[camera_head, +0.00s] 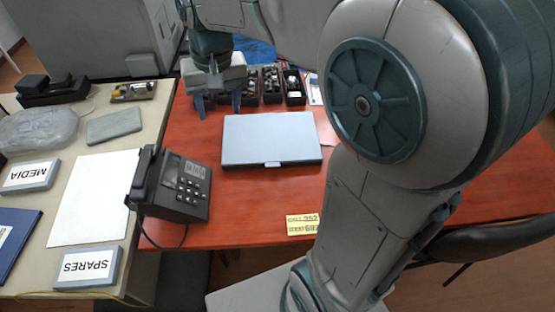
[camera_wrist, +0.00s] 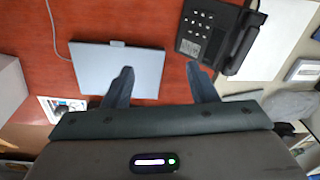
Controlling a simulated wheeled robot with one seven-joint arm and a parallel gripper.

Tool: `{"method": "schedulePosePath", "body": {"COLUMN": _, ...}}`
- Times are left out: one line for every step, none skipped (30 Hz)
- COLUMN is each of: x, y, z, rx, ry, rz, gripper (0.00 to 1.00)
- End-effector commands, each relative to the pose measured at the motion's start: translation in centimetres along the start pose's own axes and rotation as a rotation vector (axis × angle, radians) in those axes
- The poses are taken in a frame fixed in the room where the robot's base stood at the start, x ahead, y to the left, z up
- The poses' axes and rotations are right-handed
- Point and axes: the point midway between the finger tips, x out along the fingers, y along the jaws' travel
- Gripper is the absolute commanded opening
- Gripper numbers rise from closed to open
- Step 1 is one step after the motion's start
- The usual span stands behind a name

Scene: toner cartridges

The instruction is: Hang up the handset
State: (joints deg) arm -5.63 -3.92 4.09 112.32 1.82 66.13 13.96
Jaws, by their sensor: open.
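A black desk phone (camera_head: 182,188) sits on the red table near its left edge, its keypad facing up. Its black handset (camera_head: 142,178) lies along the phone's left side; I cannot tell whether it is fully seated in the cradle. In the wrist view the phone (camera_wrist: 205,32) is at the upper right, with the handset (camera_wrist: 246,40) along its right side. My gripper (camera_head: 218,104) is open and empty, above the back of the table, apart from the phone and handset. Its two fingers also show in the wrist view (camera_wrist: 160,68).
A closed pale blue-grey case (camera_head: 271,139) lies right of the phone. Black bins (camera_head: 272,86) of small parts stand behind it. The left table holds white paper (camera_head: 92,198), a MEDIA box (camera_head: 30,176) and a SPARES box (camera_head: 88,267). A yellow note (camera_head: 302,224) lies in front.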

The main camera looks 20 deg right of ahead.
Motion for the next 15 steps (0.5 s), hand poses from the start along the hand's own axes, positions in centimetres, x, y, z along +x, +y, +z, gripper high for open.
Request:
{"method": "schedulePosePath", "body": {"x": -0.1, "y": 1.4, "z": 1.8, "rx": -0.006, "ry": 0.026, "rz": 0.003, "gripper": 0.52}}
{"method": "schedulePosePath", "body": {"x": 0.0, "y": 2.1, "z": 2.7, "rx": -0.014, "ry": 0.04, "rz": 0.005, "gripper": 0.52}}
{"method": "schedulePosePath", "body": {"x": 0.1, "y": 3.0, "z": 4.0, "rx": -0.023, "ry": 0.059, "rz": 0.008, "gripper": 0.52}}
{"method": "schedulePosePath", "body": {"x": 0.3, "y": 3.6, "z": 5.0, "rx": -0.028, "ry": 0.072, "rz": 0.01, "gripper": 0.52}}
{"method": "schedulePosePath", "body": {"x": 0.5, "y": 4.3, "z": 5.9, "rx": -0.035, "ry": 0.086, "rz": 0.011, "gripper": 0.52}}
{"method": "schedulePosePath", "body": {"x": 0.8, "y": 5.0, "z": 7.1, "rx": -0.044, "ry": 0.103, "rz": 0.014, "gripper": 0.52}}
{"method": "schedulePosePath", "body": {"x": 1.1, "y": 5.6, "z": 8.0, "rx": -0.05, "ry": 0.115, "rz": 0.016, "gripper": 0.52}}
{"method": "schedulePosePath", "body": {"x": 1.4, "y": 6.0, "z": 8.8, "rx": -0.057, "ry": 0.127, "rz": 0.018, "gripper": 0.52}}
{"method": "schedulePosePath", "body": {"x": 1.7, "y": 6.6, "z": 9.9, "rx": -0.064, "ry": 0.141, "rz": 0.021, "gripper": 0.52}}
{"method": "schedulePosePath", "body": {"x": 2.0, "y": 7.0, "z": 10.6, "rx": -0.07, "ry": 0.151, "rz": 0.023, "gripper": 0.52}}
{"method": "schedulePosePath", "body": {"x": 2.4, "y": 7.3, "z": 11.2, "rx": -0.075, "ry": 0.159, "rz": 0.024, "gripper": 0.52}}
{"method": "schedulePosePath", "body": {"x": 2.7, "y": 7.7, "z": 11.9, "rx": -0.082, "ry": 0.168, "rz": 0.026, "gripper": 0.52}}
{"method": "schedulePosePath", "body": {"x": 2.9, "y": 7.9, "z": 12.4, "rx": -0.086, "ry": 0.175, "rz": 0.028, "gripper": 0.52}}
{"method": "schedulePosePath", "body": {"x": 3.1, "y": 8.1, "z": 12.8, "rx": -0.089, "ry": 0.18, "rz": 0.029, "gripper": 0.52}}
{"method": "schedulePosePath", "body": {"x": 3.4, "y": 8.1, "z": 13.2, "rx": -0.092, "ry": 0.185, "rz": 0.03, "gripper": 0.52}}
